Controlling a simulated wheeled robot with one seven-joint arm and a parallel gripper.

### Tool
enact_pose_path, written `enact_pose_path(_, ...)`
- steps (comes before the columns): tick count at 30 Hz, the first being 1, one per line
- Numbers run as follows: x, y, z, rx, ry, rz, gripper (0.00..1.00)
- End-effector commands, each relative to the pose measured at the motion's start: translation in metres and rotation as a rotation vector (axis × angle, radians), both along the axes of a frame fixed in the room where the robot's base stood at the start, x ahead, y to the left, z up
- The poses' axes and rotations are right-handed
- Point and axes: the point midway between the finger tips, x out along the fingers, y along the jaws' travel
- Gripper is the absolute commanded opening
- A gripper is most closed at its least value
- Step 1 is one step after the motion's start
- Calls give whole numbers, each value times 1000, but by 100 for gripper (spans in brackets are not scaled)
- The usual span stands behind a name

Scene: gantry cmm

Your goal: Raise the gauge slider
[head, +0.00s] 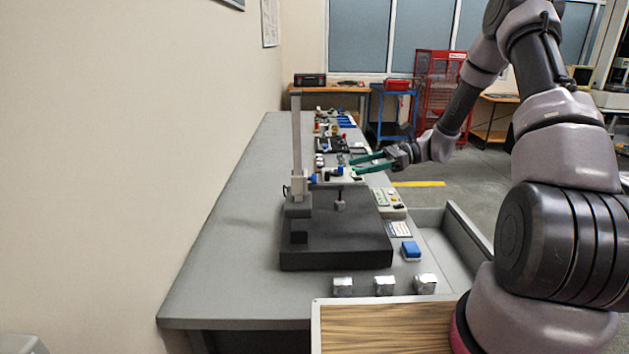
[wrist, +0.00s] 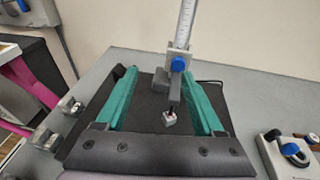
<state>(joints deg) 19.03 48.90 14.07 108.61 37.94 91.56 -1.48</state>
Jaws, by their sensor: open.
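The height gauge has a pale upright scale column (head: 297,135) standing on a dark block base (head: 335,250). Its slider (head: 328,180) sits low on the column, with a blue knob and an arm reaching right; a small probe hangs below. In the wrist view the slider (wrist: 179,60) with its blue knob is beyond the fingertips, nearer the right finger. My gripper (head: 355,165) has two green fingers spread apart, pointing left towards the slider. In the wrist view my gripper (wrist: 160,75) is open and nothing is clamped between the fingers. I cannot tell whether a finger touches the slider.
The grey bench (head: 225,235) has free room left of the gauge. Several metal blocks (head: 384,285) line its front edge. A blue-topped item (head: 411,250) and a pale control box (head: 388,203) lie right of the base. Small parts stand farther back. A wall bounds the left side.

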Motion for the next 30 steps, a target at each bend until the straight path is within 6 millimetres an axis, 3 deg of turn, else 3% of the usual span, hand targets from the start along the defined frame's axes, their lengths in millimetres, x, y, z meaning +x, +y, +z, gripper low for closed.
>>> enact_pose_path(1, 7, -1, -16, 49, 49, -33, 70)
enact_pose_path(6, 23, -2, -45, 160, 145, -112, 70)
enact_pose_path(13, 28, 5, -54, 199, 178, -140, 70)
enact_pose_path(30, 27, 96, -54, 196, 176, -137, 70)
